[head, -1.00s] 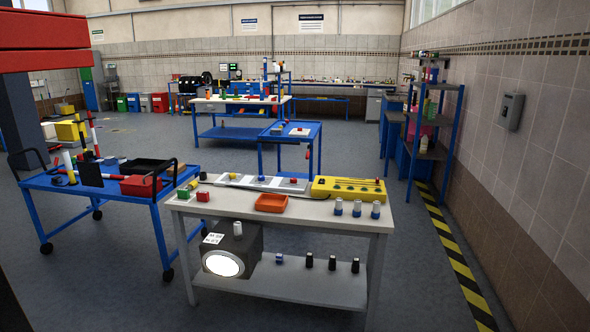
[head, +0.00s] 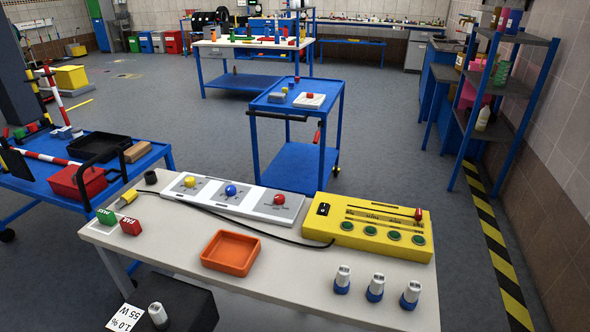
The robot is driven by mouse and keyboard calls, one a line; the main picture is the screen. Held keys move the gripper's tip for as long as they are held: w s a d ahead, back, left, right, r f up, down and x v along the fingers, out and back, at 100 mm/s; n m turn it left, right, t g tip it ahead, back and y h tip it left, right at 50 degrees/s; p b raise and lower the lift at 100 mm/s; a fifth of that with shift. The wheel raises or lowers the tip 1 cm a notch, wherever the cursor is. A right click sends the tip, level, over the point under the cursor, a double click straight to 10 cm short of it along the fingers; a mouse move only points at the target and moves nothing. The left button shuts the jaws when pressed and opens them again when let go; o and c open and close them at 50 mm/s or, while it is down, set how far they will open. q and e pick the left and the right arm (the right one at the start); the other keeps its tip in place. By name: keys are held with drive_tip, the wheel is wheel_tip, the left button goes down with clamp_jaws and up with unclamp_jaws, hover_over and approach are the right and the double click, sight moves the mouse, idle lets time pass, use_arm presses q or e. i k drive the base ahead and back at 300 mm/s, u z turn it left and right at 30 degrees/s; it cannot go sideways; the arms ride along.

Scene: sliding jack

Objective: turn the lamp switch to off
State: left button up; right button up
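A yellow control box (head: 372,226) sits at the right back of the workbench. It has a small black switch (head: 323,209) at its left end, a slider with a red knob (head: 418,214), and several green buttons along its front. A white panel (head: 232,197) beside it carries a yellow, a blue and a red knob. A dark box (head: 190,305), the lamp, shows below the bench's front edge with a label reading 55 W; its front face is out of view. No label marks which control is the lamp switch. Neither gripper is in view.
Blue carts stand left and behind. A shelf rack (head: 505,90) stands right. Floor between is clear.

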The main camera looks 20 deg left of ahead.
sight(279, 198)
drive_tip(key=z, duration=0.7)
drive_tip(key=i, duration=0.5)
drive_tip(key=u, duration=1.1)
